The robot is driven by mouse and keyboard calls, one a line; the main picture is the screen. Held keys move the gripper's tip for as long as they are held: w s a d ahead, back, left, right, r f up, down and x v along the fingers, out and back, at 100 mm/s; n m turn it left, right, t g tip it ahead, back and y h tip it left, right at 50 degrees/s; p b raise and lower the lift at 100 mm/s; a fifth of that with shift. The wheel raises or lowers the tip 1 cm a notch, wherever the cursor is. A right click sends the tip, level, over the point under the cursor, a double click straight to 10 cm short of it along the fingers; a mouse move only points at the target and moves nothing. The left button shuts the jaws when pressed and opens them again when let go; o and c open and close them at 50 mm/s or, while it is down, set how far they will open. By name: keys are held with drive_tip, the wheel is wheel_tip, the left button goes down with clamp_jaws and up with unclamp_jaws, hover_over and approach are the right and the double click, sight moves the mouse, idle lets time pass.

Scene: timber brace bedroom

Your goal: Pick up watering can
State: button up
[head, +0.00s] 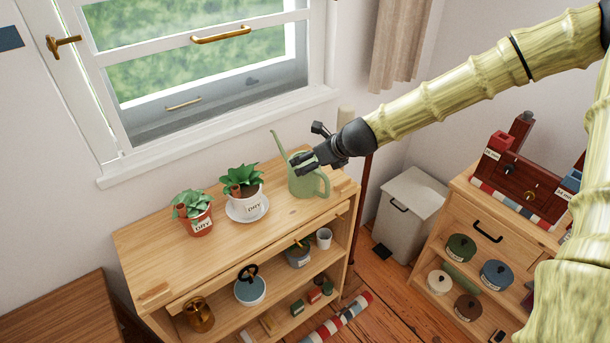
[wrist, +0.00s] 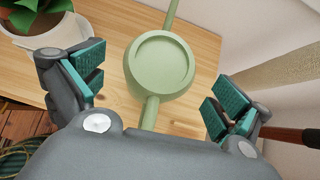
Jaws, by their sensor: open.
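The pale green watering can (head: 304,184) stands upright at the right end of the wooden shelf's top. Its long spout rises to the left and its handle is on the right in the head view. In the wrist view I look down on the can's round top (wrist: 160,66), with its handle pointing toward me. My gripper (head: 303,163) is over the can; the wrist view shows its fingers (wrist: 152,97) spread wide, one on each side of the can and handle, with a gap on both sides. Part of the can's top is hidden by my gripper in the head view.
A potted plant (head: 203,225) and another in a white pot (head: 246,206) on a saucer stand left of the can. The window (head: 215,103) is behind. The shelf top's left part is clear.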

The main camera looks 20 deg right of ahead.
sight(304, 163)
drive_tip(key=shift+p+x, duration=1)
drive_tip(key=shift+x, duration=1.95)
drive_tip(key=shift+d, duration=0.2)
drive_tip(key=c, duration=1.7)
drive_tip(key=shift+c, duration=0.6)
drive_tip(key=shift+w+r, duration=0.1)
drive_tip(key=shift+r, duration=0.1)
